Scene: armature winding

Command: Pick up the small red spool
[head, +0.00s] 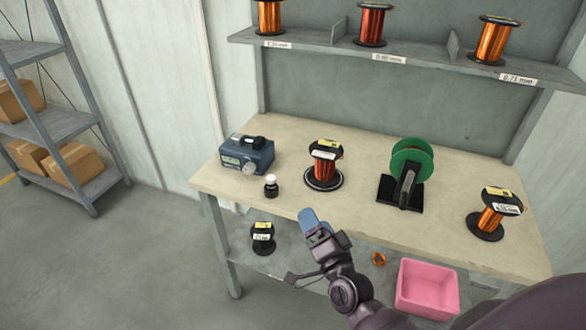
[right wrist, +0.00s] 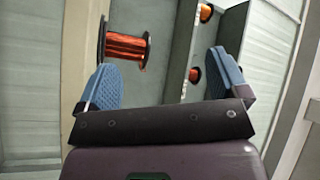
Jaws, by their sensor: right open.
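A spool of dark red wire (head: 325,172) with black flanges and a yellow label stands upright on a round dark base on the workbench. It is the reddest spool on the bench; I cannot tell for sure that it is the small red one. Another red spool (head: 371,25) stands on the upper shelf. My right gripper (head: 313,221) is in front of the bench's front edge, below the bench spool in the picture and apart from it. In the right wrist view its two blue pads (right wrist: 167,78) are spread with nothing held. A copper-coloured spool (right wrist: 126,47) shows beyond them. My left gripper is out of view.
The bench (head: 290,205) also holds a blue-grey device (head: 247,157), a small dark bottle (head: 271,187), a green spool on a stand (head: 411,160) and an orange spool (head: 490,220). Below are a black spool (head: 262,240), a small orange item (head: 379,259) and a pink bin (head: 428,290).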

